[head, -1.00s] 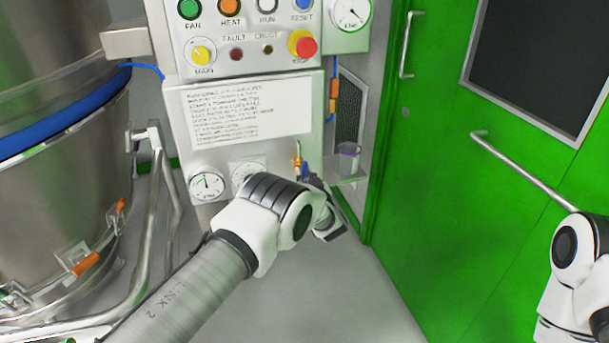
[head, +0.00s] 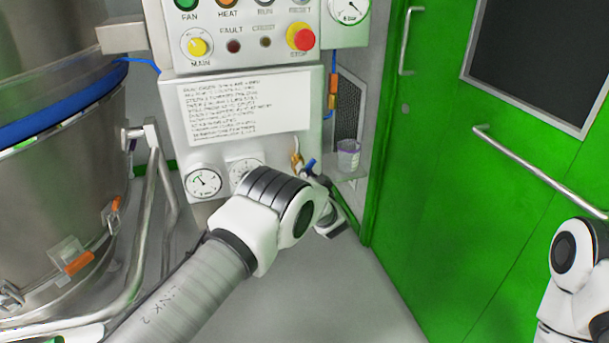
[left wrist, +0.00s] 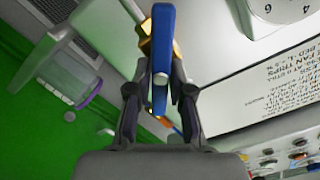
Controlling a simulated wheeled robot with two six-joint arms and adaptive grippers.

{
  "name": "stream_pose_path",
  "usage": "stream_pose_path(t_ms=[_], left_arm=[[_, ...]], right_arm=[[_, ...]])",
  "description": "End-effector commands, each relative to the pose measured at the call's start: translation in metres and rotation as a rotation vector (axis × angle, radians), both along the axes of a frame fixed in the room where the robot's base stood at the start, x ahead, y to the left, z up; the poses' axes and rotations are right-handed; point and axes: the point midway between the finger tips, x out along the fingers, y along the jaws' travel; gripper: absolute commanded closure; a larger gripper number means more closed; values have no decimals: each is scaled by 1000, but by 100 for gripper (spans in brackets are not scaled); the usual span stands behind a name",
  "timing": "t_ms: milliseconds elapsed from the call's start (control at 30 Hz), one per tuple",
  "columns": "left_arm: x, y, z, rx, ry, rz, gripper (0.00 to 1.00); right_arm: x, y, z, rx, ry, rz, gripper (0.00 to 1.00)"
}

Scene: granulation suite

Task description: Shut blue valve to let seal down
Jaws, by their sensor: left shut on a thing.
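The blue valve handle (head: 311,163) is on the lower right of the control cabinet, beside a brass fitting (head: 296,159). In the left wrist view the blue handle (left wrist: 163,45) stands lengthwise between my fingers. My left gripper (left wrist: 160,85) is shut on it. In the head view my left wrist hides much of the gripper and part of the valve. The blue seal band (head: 62,103) runs around the steel vessel (head: 58,185) at left. My right arm shows at the right edge; its gripper is out of view.
The cabinet (head: 180,100) carries buttons, an instruction sheet (head: 245,108) and gauges (head: 203,181). A small clear cup (head: 348,155) stands on a shelf right of the valve. A green door (head: 430,170) with bar handles closes off the right. A bent steel pipe frame (head: 168,200) stands by the vessel.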

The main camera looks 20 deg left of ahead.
Motion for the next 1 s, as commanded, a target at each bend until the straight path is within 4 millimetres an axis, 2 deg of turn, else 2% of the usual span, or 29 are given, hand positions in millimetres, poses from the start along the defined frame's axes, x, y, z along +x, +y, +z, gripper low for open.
stream_pose_path(t_ms=[700,1000], left_arm=[[3,-4,-6,553,372,0,100],[3,-4,-8,716,482,0,100]], right_arm=[[0,0,-14,0,0,0,36],[0,0,-16,0,0,0,36]])
